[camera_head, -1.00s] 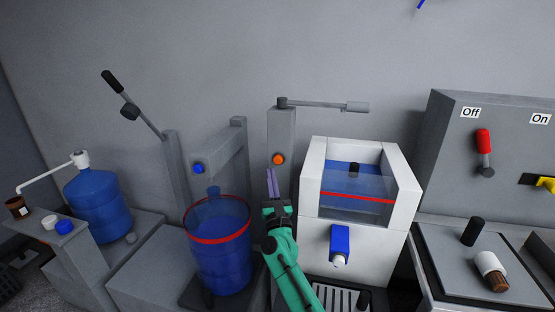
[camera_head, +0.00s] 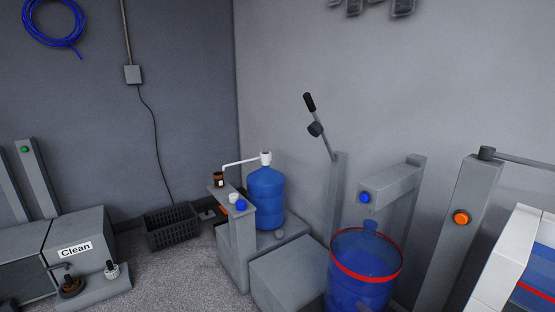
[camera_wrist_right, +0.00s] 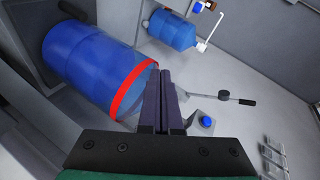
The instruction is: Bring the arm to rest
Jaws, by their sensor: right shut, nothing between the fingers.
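My right gripper (camera_wrist_right: 165,76) shows in the right wrist view, its two dark purple fingers together with nothing between them. A blue tub with a red rim (camera_wrist_right: 85,68) lies just to the left of the fingers in that view; I cannot tell whether they touch it. In the head view the same tub (camera_head: 364,270) stands upright at the bottom right. At most a sliver of my right gripper shows there, at the bottom edge in front of the tub. My left gripper is in neither view.
A blue water bottle with a white pump (camera_head: 266,195) stands on a grey block. Left of it are a black basket (camera_head: 172,228) and a "Clean" station (camera_head: 75,249). A grey post with an orange button (camera_head: 461,217) and a white machine (camera_head: 500,270) stand at right. Grey floor lies between.

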